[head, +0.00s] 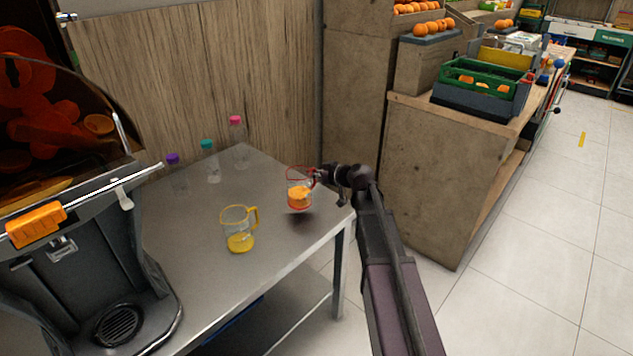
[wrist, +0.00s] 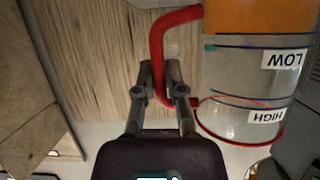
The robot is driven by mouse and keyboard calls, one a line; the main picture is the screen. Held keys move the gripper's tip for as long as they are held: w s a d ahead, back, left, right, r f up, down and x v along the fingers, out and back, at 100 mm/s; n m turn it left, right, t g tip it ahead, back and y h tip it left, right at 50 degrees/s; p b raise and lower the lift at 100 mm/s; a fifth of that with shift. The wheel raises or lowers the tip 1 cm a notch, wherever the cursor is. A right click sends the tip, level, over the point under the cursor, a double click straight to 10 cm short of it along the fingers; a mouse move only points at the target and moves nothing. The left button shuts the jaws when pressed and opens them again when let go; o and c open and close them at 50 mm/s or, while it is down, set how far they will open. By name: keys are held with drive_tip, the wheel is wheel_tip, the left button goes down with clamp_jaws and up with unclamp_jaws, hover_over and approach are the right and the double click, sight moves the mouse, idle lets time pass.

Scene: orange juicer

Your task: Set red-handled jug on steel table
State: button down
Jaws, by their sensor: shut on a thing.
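The red-handled jug (head: 299,196) is clear, with a red rim and orange juice in its lower part. My gripper (head: 317,177) is shut on its red handle, to the right of the jug. The jug is upright over the right part of the steel table (head: 190,235), with a dark shadow below it. The wrist view, upside down, shows my gripper (wrist: 160,85) closed around the red handle (wrist: 158,45). The jug (wrist: 245,75) there bears LOW and HIGH labels, with juice around LOW.
A yellow-handled jug (head: 239,232) with yellow juice stands left of and nearer than the held jug. Bottles with purple (head: 173,160), teal (head: 207,145) and pink (head: 236,121) caps stand along the back. The juicer (head: 80,285) fills the left. The table's front middle is clear.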

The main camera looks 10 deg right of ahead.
drive_tip(key=shift+w+d+f+b, duration=0.1)
drive_tip(key=shift+w+f+b, duration=0.25)
drive_tip(key=shift+f+b, duration=0.6)
drive_tip(key=shift+w+f+b, duration=0.3)
drive_tip(key=shift+f+b, duration=0.55)
drive_tip(key=shift+b, duration=0.05)
drive_tip(key=shift+f, duration=0.15)
drive_tip(key=c, duration=0.7)
unclamp_jaws()
drive_tip(key=shift+r, duration=0.2)
drive_tip(key=p+v, duration=0.4)
drive_tip(key=v, duration=0.8)
drive_tip(key=shift+p, duration=0.35)
drive_tip(key=shift+f, duration=0.1)
